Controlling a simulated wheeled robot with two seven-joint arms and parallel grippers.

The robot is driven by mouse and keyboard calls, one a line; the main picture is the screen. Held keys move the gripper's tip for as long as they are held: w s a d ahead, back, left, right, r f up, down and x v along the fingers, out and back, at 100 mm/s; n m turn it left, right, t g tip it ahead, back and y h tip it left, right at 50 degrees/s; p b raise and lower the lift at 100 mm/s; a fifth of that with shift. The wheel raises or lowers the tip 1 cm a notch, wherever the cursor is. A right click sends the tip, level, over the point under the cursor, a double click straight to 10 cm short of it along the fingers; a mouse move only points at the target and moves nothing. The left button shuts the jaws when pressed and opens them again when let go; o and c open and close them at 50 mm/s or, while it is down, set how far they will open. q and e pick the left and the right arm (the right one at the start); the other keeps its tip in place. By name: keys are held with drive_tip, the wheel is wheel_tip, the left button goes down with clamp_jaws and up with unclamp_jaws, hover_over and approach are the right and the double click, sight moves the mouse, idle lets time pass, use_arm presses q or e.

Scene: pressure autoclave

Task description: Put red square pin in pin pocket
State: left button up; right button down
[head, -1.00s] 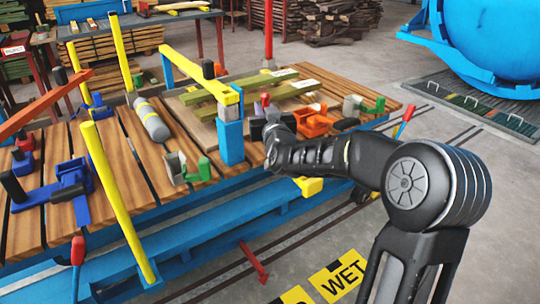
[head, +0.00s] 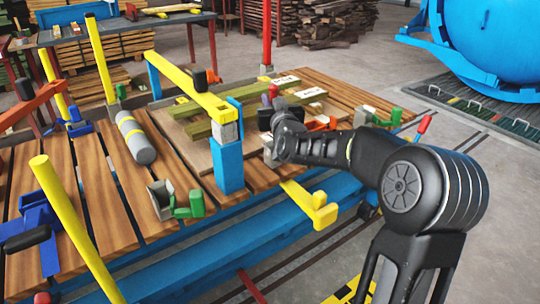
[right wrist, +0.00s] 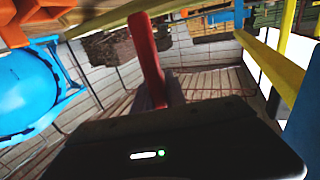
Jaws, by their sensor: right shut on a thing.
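The red square pin (right wrist: 149,55) shows in the right wrist view as a red bar standing out beyond my gripper body. My right gripper (right wrist: 158,100) is shut on it; the fingertips are mostly hidden by the dark gripper body. In the head view my right gripper (head: 278,128) is over the near side of the wooden table, right of the blue post (head: 228,165). The pin cannot be made out clearly there. I cannot tell which part is the pin pocket. My left gripper is not in view.
A yellow beam (head: 195,85) lies on the blue post. A yellow bracket (head: 312,205) sticks out at the table's near edge. An orange clamp (head: 320,123) is close behind my right arm. A grey cylinder (head: 135,138) lies on the slats. Open floor is at right.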

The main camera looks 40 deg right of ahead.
drive_tip(key=shift+s+a+r, duration=0.1)
drive_tip(key=shift+s+r, duration=0.05)
drive_tip(key=shift+f+b, duration=0.7)
drive_tip(key=shift+f, duration=1.85)
drive_tip(key=shift+f+b, duration=0.65)
drive_tip(key=shift+f, duration=1.85)
drive_tip(key=shift+f, duration=0.2)
drive_tip(key=c, duration=1.4)
unclamp_jaws()
drive_tip(key=shift+o, duration=0.2)
